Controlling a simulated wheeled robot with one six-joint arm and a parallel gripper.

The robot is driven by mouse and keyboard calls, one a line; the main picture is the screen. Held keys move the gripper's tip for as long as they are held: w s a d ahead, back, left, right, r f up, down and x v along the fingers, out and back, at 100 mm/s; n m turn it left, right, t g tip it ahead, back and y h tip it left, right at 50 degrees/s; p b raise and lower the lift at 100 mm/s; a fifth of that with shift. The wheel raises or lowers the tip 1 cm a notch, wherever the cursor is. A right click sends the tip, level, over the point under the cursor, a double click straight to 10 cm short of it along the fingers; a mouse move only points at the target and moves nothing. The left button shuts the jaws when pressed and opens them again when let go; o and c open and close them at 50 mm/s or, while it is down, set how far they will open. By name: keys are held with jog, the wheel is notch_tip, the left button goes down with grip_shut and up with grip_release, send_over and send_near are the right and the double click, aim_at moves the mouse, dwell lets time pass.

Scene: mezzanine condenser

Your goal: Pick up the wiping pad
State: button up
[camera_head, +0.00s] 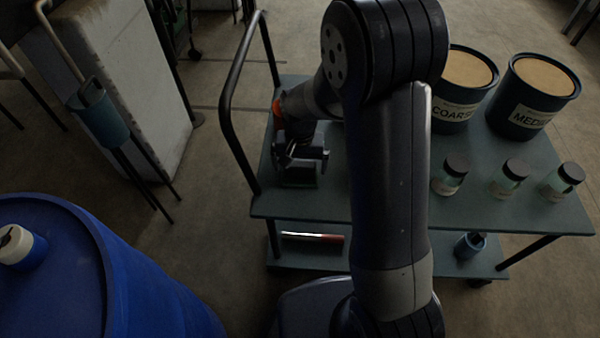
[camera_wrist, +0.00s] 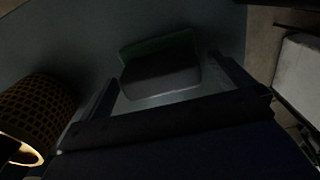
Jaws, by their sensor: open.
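The wiping pad (camera_wrist: 160,68), a dark block with a green edge, lies on the cart top between the two fingers of my gripper (camera_wrist: 163,84) in the wrist view. A finger stands on either side of it, with gaps that look clear. In the head view my gripper (camera_head: 303,157) is over the left end of the cart's upper shelf, and the pad (camera_head: 298,180) shows as a dark shape just below it, partly hidden. My gripper is open. The wrist view is dark, so I cannot tell how far the fingertips are above the shelf.
The cart's upper shelf (camera_head: 310,205) holds a COARSE tub (camera_head: 452,112), another labelled tub (camera_head: 530,118) and three lidded jars (camera_head: 512,177). A dark handle rail (camera_head: 232,110) borders its left end. Below lie a red-and-silver rod (camera_head: 312,237) and a blue cup (camera_head: 470,246). A blue drum (camera_head: 130,270) stands left.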

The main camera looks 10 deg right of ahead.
aim_at(300, 164)
jog(key=shift+f, duration=0.85)
jog(key=shift+c, duration=0.2)
jog(key=c, duration=1)
notch_tip(300, 164, up, 10)
jog(key=shift+r+p, duration=0.1)
jog(key=shift+p, duration=0.8)
jog(key=o, duration=0.5)
jog(key=shift+c, duration=0.2)
jog(key=c, duration=0.3)
